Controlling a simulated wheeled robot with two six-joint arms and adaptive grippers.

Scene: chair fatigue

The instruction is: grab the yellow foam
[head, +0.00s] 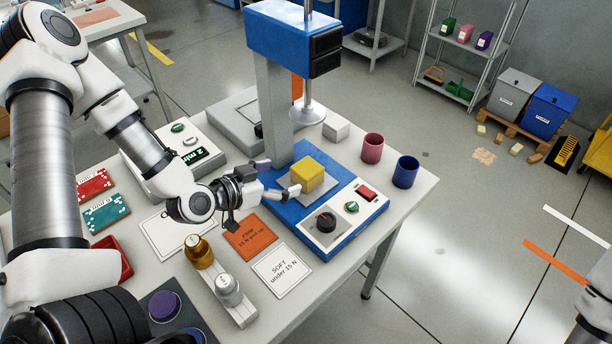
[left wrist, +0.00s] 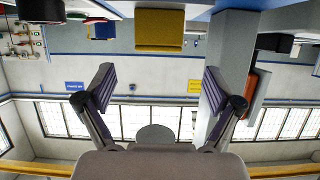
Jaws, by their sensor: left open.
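The yellow foam (head: 306,173) is a small cube. It sits on a grey plate (head: 328,184) on the blue base of the press, below the press's raised rod (head: 307,90). My left gripper (head: 279,177) is open and empty, just left of the foam, with its fingers pointing towards it. In the left wrist view, which looks upside down, the foam (left wrist: 160,30) shows at the top, beyond the two spread fingers (left wrist: 158,88) and sideways between them. The fingers appear apart from the foam. My right gripper is out of view.
The press column (head: 276,105) stands behind my left gripper. Two weights, gold (head: 199,252) and silver (head: 228,288), stand in front, near the cards.

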